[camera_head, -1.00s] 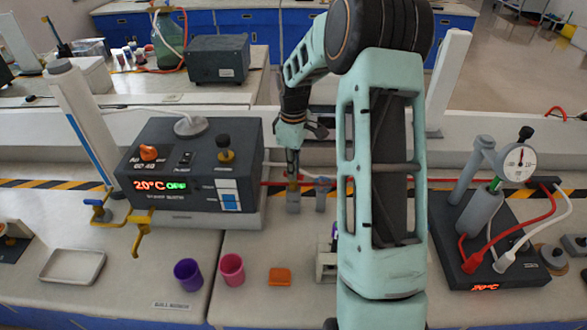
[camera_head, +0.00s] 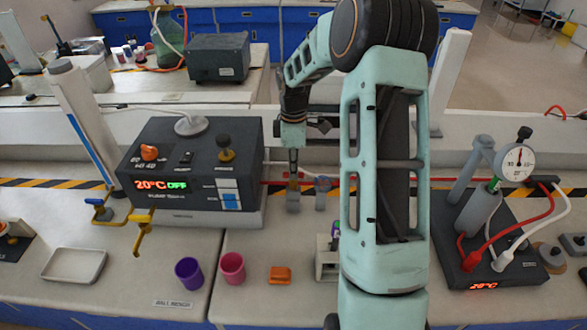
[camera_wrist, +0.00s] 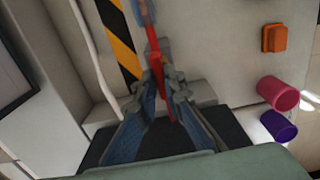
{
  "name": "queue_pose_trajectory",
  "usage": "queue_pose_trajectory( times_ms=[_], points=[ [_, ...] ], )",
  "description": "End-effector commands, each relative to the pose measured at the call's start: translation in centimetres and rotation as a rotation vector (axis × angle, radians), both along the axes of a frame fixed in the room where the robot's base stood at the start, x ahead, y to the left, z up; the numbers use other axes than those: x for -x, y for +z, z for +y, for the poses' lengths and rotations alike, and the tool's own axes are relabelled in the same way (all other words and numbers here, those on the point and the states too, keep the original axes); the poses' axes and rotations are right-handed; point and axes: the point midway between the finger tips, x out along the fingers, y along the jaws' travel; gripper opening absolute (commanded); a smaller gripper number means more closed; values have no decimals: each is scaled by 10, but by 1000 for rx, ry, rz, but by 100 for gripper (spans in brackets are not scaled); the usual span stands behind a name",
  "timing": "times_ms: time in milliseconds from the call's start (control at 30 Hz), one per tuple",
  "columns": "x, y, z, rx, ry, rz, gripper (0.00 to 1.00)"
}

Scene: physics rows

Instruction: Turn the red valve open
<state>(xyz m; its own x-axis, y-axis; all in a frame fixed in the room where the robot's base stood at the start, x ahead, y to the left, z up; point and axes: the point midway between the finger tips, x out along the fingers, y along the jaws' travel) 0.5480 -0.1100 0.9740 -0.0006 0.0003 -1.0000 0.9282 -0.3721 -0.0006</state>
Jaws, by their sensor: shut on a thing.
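The red valve's handle (camera_wrist: 156,62) shows in the wrist view as a narrow red bar running between my fingers. My gripper (camera_wrist: 163,84) is shut on it, one finger on each side.
A second grey fitting (camera_head: 322,195) stands just right of the valve. A dark control box (camera_head: 190,165) with a 20°C display is close on the left. A purple cup (camera_head: 188,273), a pink cup (camera_head: 232,267) and an orange block (camera_head: 280,275) stand in front.

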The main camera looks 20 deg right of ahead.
Motion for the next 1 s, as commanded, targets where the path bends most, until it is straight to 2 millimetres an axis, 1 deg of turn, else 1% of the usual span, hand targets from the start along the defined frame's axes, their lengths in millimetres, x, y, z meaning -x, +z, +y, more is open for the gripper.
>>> queue_pose_trajectory(
  times_ms=[100,133,267,533,633,767,1000],
  points=[
    [-1,1,0,1,2,-4,0],
    [-1,1,0,1,2,-4,12],
    [-1,1,0,1,1,-3,27],
    [0,1,0,0,0,-1,27],
    [-1,7,0,1,0,-3,27],
    [-1,26,0,1,0,-6,27],
    [-2,79,0,1,0,-6,27]
  ],
)
